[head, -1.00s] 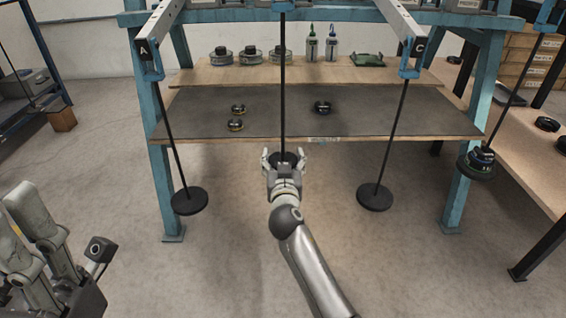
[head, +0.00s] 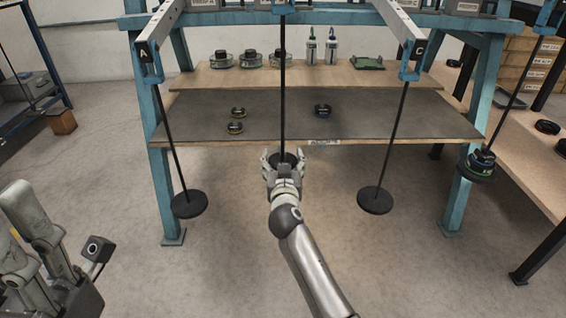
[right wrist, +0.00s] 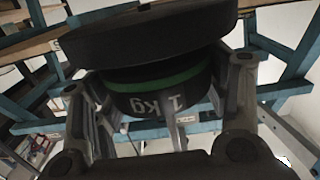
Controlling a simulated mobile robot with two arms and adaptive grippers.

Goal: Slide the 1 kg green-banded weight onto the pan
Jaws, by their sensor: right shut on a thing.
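My right gripper (head: 283,166) is at the foot of the middle hanging rod (head: 283,90). In the right wrist view it (right wrist: 165,110) is shut on the green-banded weight (right wrist: 160,90), whose "1 kg" mark reads upside down. A wide dark disc (right wrist: 150,35), apparently the pan, lies against the weight's face there; I cannot tell whether they touch. In the head view the fingers mostly hide weight and pan; only a dark patch shows between them. My left gripper (head: 22,235), at the lower left, is open and empty.
Two hangers with empty discs flank the middle rod, A's disc (head: 189,204) at left and C's disc (head: 374,200) at right. A loaded hanger (head: 479,165) is farther right. Several weights stand on the bench (head: 380,118) behind. The floor in front is clear.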

